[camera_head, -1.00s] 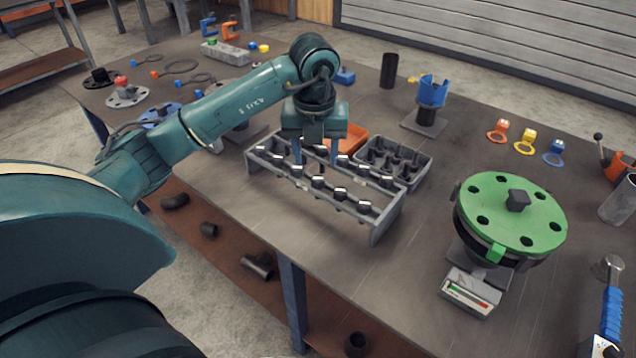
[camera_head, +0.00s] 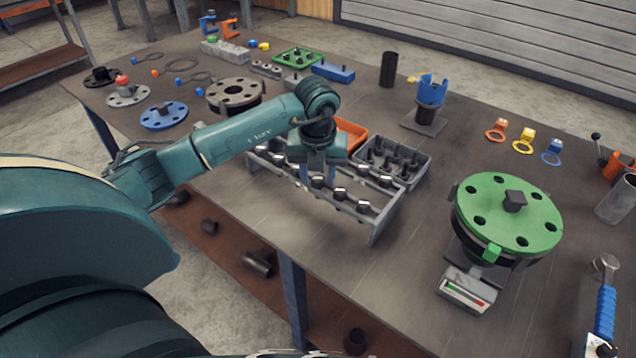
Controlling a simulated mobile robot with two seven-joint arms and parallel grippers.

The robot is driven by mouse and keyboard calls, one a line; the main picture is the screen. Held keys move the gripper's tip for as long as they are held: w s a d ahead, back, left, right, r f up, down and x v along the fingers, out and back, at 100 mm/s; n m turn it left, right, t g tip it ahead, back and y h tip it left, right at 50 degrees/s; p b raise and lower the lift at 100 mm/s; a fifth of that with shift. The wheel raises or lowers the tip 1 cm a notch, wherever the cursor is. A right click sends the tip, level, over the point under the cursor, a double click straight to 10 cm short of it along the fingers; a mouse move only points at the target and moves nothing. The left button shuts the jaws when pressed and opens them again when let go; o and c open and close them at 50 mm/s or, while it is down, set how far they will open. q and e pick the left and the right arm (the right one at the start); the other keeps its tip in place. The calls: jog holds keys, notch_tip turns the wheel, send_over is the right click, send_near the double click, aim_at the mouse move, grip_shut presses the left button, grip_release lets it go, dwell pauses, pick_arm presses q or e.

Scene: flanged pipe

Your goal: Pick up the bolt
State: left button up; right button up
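Several bolts with silver hex heads stand upright in a grey rack (camera_head: 378,226) at the middle of the table. One bolt (camera_head: 317,181) shows just below my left gripper, and another bolt (camera_head: 340,193) stands to its right in the front row. My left gripper (camera_head: 318,172) points down over the rack, its two fingers apart near the bolt heads. I see no bolt lifted out. The gripper and wrist hide part of the rack's back row. My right gripper is not in view.
A grey bin (camera_head: 424,158) with dark upright parts and an orange bin (camera_head: 352,132) stand right behind the rack. A green-topped flange (camera_head: 520,222) stands to the right. The tabletop in front of the rack is clear.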

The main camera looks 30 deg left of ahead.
pick_arm(q)
grip_shut()
